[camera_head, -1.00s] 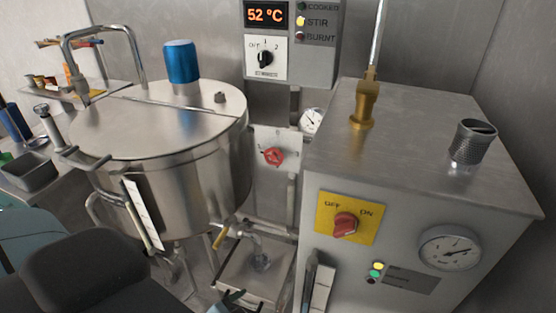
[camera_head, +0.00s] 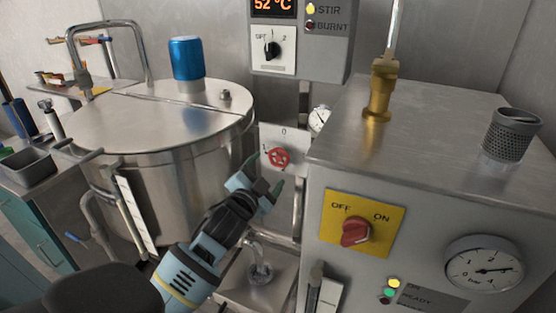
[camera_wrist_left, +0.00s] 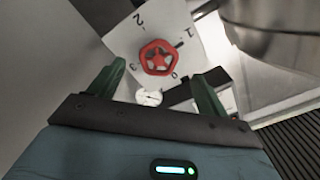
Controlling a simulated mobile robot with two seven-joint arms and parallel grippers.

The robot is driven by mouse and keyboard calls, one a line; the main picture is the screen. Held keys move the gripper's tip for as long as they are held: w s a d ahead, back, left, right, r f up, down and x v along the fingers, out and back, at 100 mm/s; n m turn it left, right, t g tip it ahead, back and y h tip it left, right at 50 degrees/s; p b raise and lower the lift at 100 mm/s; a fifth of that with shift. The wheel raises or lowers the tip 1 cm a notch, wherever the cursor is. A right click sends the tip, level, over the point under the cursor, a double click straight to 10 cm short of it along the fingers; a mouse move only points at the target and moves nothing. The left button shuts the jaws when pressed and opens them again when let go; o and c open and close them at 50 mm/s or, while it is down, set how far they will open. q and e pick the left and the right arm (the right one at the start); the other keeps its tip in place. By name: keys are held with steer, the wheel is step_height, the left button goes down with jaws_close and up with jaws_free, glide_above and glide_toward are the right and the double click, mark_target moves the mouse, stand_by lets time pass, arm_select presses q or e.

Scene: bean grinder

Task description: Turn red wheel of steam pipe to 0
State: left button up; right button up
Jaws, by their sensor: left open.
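The red wheel (camera_head: 279,157) sits on a pale plate (camera_head: 291,138) on the back wall, between the kettle and the steel box. A 0 shows above the wheel and a 1 to its left. My left gripper (camera_head: 265,174) is open and empty, with its green fingertips just in front of and below-left of the wheel. In the left wrist view the wheel (camera_wrist_left: 158,57) shows between the fingers (camera_wrist_left: 157,75), with marks 0, 1, 2 and 3 around it. I cannot tell whether the fingers touch it, nor which mark it points to. My right gripper is out of view.
The large steel kettle (camera_head: 170,145) stands close on the left. The steel box (camera_head: 385,160) with a red OFF/ON switch (camera_head: 355,231) stands close on the right. A small gauge (camera_head: 320,118) and pipes (camera_head: 298,205) are near the wheel. The gap between kettle and box is narrow.

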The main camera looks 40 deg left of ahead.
mark_target(277, 160)
arm_select(q)
steer(key=shift+x, duration=3.8)
steer(key=shift+d, duration=0.1)
steer(key=shift+c, duration=0.4)
steer(key=c, duration=0.9)
